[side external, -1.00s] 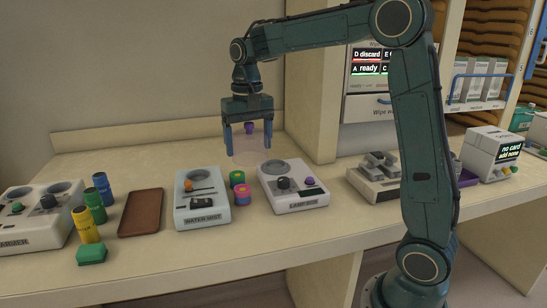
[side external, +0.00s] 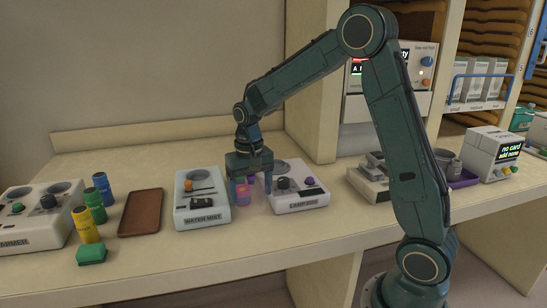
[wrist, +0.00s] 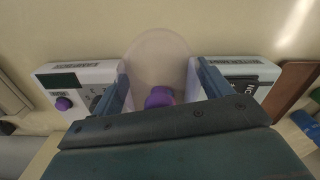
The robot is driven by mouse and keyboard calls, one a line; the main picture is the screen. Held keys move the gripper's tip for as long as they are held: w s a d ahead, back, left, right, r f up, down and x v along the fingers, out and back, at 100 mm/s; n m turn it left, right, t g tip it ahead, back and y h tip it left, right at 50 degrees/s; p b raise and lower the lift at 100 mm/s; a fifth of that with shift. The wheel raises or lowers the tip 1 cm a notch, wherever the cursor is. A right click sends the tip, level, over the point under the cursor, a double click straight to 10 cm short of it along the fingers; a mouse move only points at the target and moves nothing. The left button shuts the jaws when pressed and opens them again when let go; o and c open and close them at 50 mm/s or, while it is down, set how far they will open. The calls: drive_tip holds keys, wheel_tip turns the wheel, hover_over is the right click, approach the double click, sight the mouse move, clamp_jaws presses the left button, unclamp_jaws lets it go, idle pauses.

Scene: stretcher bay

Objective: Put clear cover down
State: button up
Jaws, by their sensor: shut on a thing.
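The clear cover (side external: 257,203) is a faint see-through shell with a purple knob on top. My gripper (side external: 249,187) is shut on it, with one finger on each side, low over the counter between the water mist box and the lamp box.
The water mist box (side external: 202,200) stands close on the left and the lamp box (side external: 300,190) close on the right. A brown tray (side external: 141,212) and yellow, green and blue cylinders stand farther left.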

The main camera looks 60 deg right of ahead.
drive_tip(key=shift+f, duration=3.35)
drive_tip(key=shift+f, duration=0.15)
drive_tip(key=o, duration=1)
wheel_tip(320, 180, up, 11)
drive_tip(key=shift+r, duration=0.7)
